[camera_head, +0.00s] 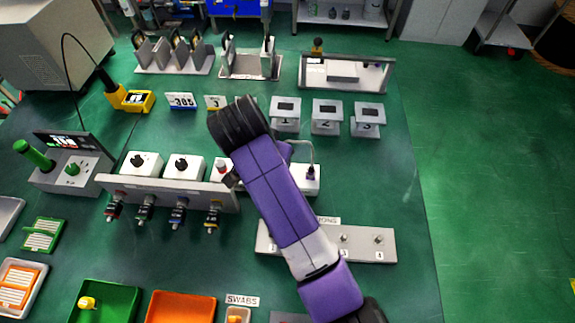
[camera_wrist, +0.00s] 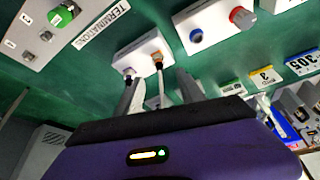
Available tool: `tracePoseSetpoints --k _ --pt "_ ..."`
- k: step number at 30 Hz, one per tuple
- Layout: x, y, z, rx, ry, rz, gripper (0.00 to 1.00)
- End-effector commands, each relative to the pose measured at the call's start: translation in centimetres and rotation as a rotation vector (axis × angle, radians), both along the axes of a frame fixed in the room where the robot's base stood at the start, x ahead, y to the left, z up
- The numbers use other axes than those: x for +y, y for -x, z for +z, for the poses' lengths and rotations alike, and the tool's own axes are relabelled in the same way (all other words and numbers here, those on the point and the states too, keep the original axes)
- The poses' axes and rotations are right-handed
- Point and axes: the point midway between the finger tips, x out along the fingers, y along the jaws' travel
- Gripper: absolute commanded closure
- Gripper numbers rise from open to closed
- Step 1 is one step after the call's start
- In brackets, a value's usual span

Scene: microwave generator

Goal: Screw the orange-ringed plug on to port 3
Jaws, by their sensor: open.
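The orange-ringed plug (camera_wrist: 157,60) stands on a white box (camera_wrist: 136,52) in the wrist view, with a pale cable running from it. My gripper (camera_wrist: 158,77) is open, with its fingers to either side of the plug and cable; I cannot tell whether either touches. A purple-ringed plug (camera_wrist: 128,75) is on the same box; it also shows in the head view (camera_head: 311,173). The grey terminations strip (camera_head: 300,251) carries numbered ports, with port 3 (camera_head: 344,239) bare. A green cap (camera_wrist: 62,15) sits on another port. My arm hides the orange-ringed plug in the head view.
A shelf (camera_head: 170,192) with several coloured connectors stands left of my arm. White boxes with knobs (camera_head: 182,166) are behind it. Grey numbered stands (camera_head: 327,118) are at the back right. Green (camera_head: 125,290) and orange (camera_head: 180,308) trays lie in front. The right is clear.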

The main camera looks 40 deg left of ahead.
Motion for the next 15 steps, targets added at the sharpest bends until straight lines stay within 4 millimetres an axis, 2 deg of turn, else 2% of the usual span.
tracePoseSetpoints --k 5,15 --pt "-0.1 -0.4 -1.3 0.007 0.001 -0.023 0.55" --pt "0.2 -2.3 -5.9 0.006 0.001 -0.020 0.55"
